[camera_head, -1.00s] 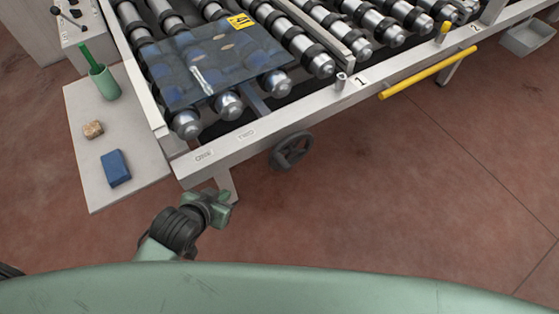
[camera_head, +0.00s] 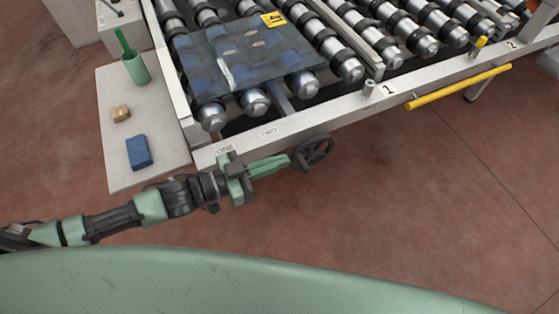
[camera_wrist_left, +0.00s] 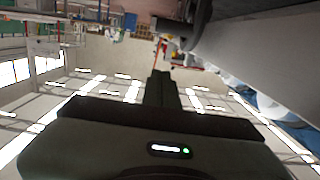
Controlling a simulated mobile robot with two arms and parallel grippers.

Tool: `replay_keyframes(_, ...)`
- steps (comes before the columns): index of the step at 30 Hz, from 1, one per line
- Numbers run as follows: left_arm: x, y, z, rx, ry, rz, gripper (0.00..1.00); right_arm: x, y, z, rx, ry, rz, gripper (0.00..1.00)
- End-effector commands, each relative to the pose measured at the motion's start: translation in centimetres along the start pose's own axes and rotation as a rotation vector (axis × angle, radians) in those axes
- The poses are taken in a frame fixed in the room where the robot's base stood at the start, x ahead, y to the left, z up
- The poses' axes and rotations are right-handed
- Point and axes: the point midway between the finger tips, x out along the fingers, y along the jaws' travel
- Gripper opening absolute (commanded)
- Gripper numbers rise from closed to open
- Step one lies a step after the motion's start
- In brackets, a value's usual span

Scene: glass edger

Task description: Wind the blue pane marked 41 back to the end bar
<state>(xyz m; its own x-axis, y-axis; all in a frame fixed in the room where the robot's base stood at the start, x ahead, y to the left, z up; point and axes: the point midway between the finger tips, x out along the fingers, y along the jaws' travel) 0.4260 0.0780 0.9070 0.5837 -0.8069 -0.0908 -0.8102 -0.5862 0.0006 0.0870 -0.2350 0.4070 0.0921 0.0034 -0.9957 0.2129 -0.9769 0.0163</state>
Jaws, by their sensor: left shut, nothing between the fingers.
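The blue pane (camera_head: 238,62) lies flat on the rollers at the left end of the conveyor. It carries a yellow label (camera_head: 273,19), too small to read surely, and pale marks. A pale rail (camera_head: 172,95) closes the conveyor's left end; I cannot tell if it is the end bar. A dark handwheel (camera_head: 314,151) sits below the front rail. My left gripper (camera_head: 287,161) is shut and empty, its green fingertips just left of the handwheel's rim; I cannot tell if they touch. Its dark fingers show in the left wrist view (camera_wrist_left: 160,90). My right gripper is out of view.
The front rail (camera_head: 330,118) bears plates reading ONE and TWO, and a yellow bar (camera_head: 458,87) runs along it. A side table (camera_head: 118,165) holds a green cup (camera_head: 136,68), a tan block (camera_head: 121,113) and a blue block (camera_head: 138,152). Floor at right is clear.

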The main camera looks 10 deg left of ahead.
Motion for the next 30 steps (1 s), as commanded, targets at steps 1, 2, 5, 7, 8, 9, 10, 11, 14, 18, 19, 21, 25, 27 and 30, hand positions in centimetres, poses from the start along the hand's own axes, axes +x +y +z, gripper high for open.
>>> replay_keyframes(1,1.1,-0.1,-0.4,0.000,0.004,0.000,0.00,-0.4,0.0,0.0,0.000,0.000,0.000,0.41)
replay_keyframes(2,1.8,-0.1,-0.5,0.000,0.005,-0.002,0.00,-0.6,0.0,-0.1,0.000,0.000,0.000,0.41)
replay_keyframes(5,4.0,-0.1,-0.5,0.001,0.004,-0.001,0.00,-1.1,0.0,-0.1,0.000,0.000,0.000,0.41)
replay_keyframes(7,5.5,-0.1,-0.5,0.001,0.004,-0.001,0.00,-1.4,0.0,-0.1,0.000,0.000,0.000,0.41)
replay_keyframes(8,6.2,0.0,-0.4,0.001,0.003,-0.001,0.00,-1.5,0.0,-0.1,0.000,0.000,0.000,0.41)
replay_keyframes(9,7.0,-0.1,-0.4,0.001,0.004,-0.002,0.00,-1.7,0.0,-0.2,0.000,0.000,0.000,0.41)
replay_keyframes(10,7.6,-0.1,-0.4,0.001,0.003,-0.001,0.00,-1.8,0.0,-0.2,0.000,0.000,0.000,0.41)
replay_keyframes(11,8.1,0.0,-0.4,0.001,0.003,0.000,0.00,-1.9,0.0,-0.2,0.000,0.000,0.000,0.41)
replay_keyframes(14,7.3,0.0,1.7,-0.003,-0.006,-0.004,0.00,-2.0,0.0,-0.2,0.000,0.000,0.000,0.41)
replay_keyframes(18,6.8,0.0,3.1,-0.001,-0.003,-0.002,0.00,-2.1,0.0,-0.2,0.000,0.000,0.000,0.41)
replay_keyframes(19,6.7,0.0,3.3,-0.001,-0.003,-0.002,0.00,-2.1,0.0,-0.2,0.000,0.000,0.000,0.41)
replay_keyframes(21,6.6,0.0,3.6,0.000,-0.002,-0.002,0.00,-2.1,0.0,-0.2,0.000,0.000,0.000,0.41)
replay_keyframes(25,6.5,0.0,3.8,0.001,-0.001,-0.001,0.00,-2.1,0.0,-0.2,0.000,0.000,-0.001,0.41)
replay_keyframes(27,6.5,0.0,3.8,0.001,-0.001,-0.001,0.00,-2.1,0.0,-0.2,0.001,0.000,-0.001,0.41)
replay_keyframes(30,6.5,0.0,3.8,0.001,-0.001,-0.001,0.00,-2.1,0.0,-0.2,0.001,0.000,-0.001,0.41)
